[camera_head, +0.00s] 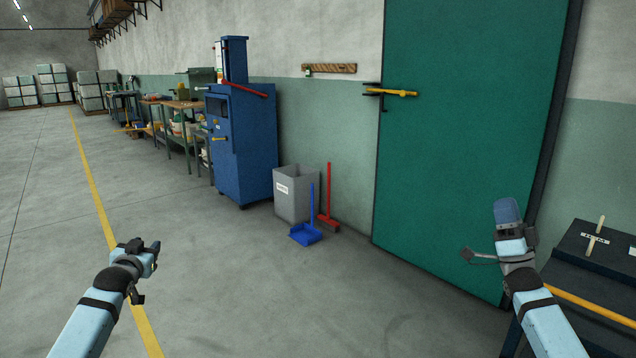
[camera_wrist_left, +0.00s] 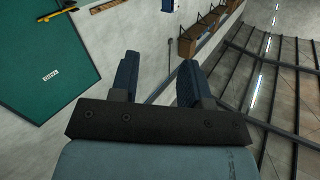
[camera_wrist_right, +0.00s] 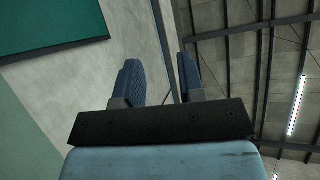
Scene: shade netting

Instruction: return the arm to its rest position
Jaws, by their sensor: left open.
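My left arm comes in at the lower left of the head view, and its gripper (camera_head: 153,256) is over open floor. In the left wrist view the left gripper (camera_wrist_left: 158,66) has its two dark blue fingers apart with nothing between them. My right arm rises at the lower right of the head view, with its gripper (camera_head: 507,212) pointing up in front of the green door (camera_head: 470,120). In the right wrist view the right gripper (camera_wrist_right: 160,68) has its fingers apart and empty, facing the wall and roof beams.
A dark table or cabinet (camera_head: 570,268) with a yellow bar stands at the right, close to my right arm. A grey bin (camera_head: 296,200), a blue dustpan (camera_head: 305,235), a red broom (camera_head: 328,200) and a blue cabinet (camera_head: 245,145) stand along the wall. The floor at left is clear.

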